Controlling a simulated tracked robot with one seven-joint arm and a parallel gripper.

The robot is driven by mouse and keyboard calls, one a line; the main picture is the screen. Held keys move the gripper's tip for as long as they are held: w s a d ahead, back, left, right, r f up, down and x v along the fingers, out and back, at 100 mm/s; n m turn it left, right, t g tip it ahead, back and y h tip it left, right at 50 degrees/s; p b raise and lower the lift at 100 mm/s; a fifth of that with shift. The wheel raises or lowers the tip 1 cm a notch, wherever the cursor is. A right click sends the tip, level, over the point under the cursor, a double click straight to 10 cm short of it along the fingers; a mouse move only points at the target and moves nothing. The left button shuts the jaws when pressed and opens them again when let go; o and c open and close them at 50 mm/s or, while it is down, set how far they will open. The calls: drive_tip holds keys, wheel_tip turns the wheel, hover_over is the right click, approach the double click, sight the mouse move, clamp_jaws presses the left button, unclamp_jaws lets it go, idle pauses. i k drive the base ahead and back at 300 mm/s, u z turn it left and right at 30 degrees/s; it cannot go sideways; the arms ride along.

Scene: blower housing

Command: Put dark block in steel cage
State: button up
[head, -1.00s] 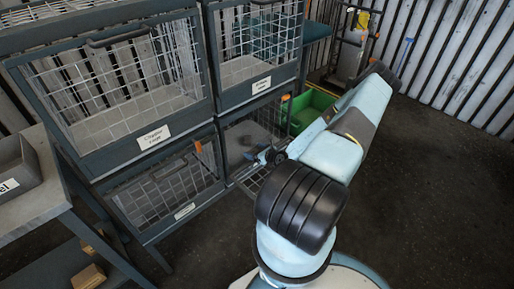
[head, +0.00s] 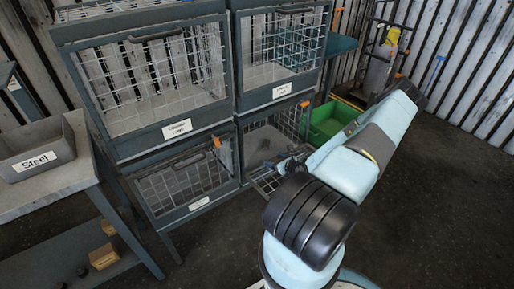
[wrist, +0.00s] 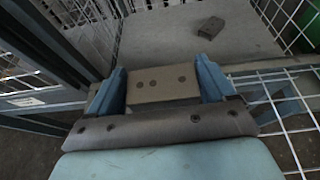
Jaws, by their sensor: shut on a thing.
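My gripper (wrist: 162,76) has its two blue fingers shut on a flat grey-tan block (wrist: 160,88) with small dark holes. I cannot tell whether this is the task's dark block. In the head view my gripper (head: 293,162) is at the mouth of the open lower right cage (head: 245,160), partly hidden by my arm. The cage's mesh door (head: 266,181) is folded down under it. A small grey-brown block (wrist: 210,27) lies on the cage floor ahead of the fingers. I cannot read a steel label on this cage.
Shut mesh cages stand above and left, such as the lower left one (head: 180,187). A grey bin labelled Steel (head: 38,152) sits on a bench at left. Loose blocks (head: 103,256) lie on its lower shelf. A green bin (head: 330,122) stands right of the open cage.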

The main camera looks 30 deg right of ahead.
sight(255, 152)
drive_tip(key=i, duration=0.8)
drive_tip(key=z, duration=0.25)
drive_tip(key=k, duration=0.85)
drive_tip(key=u, duration=0.25)
drive_tip(key=i, duration=0.9)
drive_tip(key=z, duration=0.1)
